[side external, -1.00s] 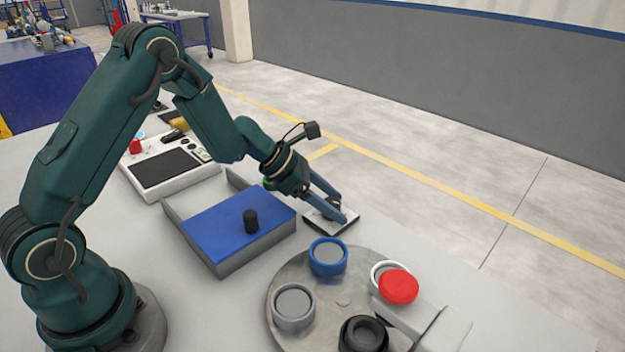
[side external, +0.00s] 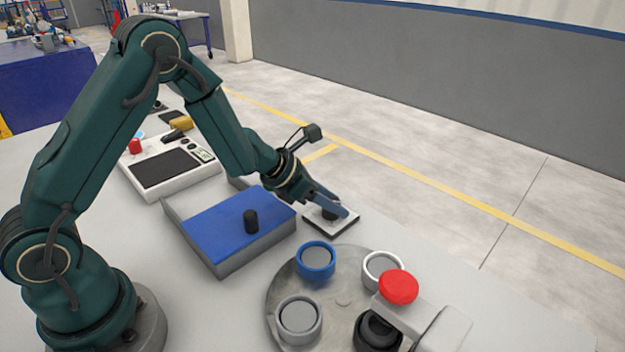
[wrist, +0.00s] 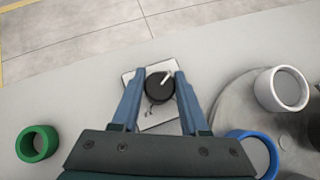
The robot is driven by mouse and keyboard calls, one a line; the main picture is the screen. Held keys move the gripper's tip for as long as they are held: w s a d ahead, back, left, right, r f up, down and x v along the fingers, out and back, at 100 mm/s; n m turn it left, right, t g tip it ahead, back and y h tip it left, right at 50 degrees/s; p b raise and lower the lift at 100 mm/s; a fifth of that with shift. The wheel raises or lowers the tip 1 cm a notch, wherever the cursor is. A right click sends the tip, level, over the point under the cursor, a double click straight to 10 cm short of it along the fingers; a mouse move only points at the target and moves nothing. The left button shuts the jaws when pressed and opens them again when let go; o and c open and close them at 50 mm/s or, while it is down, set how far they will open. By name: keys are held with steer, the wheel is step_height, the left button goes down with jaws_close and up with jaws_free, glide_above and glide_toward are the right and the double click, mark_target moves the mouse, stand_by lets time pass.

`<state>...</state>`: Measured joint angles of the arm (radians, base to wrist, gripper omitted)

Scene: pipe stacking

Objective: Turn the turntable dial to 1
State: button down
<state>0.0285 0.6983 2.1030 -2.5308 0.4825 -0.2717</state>
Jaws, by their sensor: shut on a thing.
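The dial is a black round knob (wrist: 159,87) with a white pointer line, on a small pale square plate (wrist: 160,124). In the wrist view the pointer aims up and to the right; the plate's markings are too small to read. My gripper (wrist: 160,82) is shut on the knob, one blue finger on each side. In the side view my gripper (side external: 335,208) reaches down over the plate (side external: 347,224) and partly hides the knob. The round metal turntable (side external: 340,301) carries a blue ring (side external: 316,275), white ring (side external: 367,270), grey ring (side external: 299,337) and black ring (side external: 378,345).
A red button (side external: 398,287) on a grey arm overhangs the turntable. A blue-lidded box (side external: 235,225) with a black knob stands left of the dial. A white control panel (side external: 208,178) lies behind it. A green ring (wrist: 38,144) lies on the table in the wrist view.

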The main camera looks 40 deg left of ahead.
steer(key=shift+w+r+n+y, duration=0.15)
steer(key=shift+n+y, duration=0.15)
steer(key=shift+n, duration=0.2)
steer(key=shift+c, duration=2.1)
jaws_free()
steer(key=shift+v, duration=2.55)
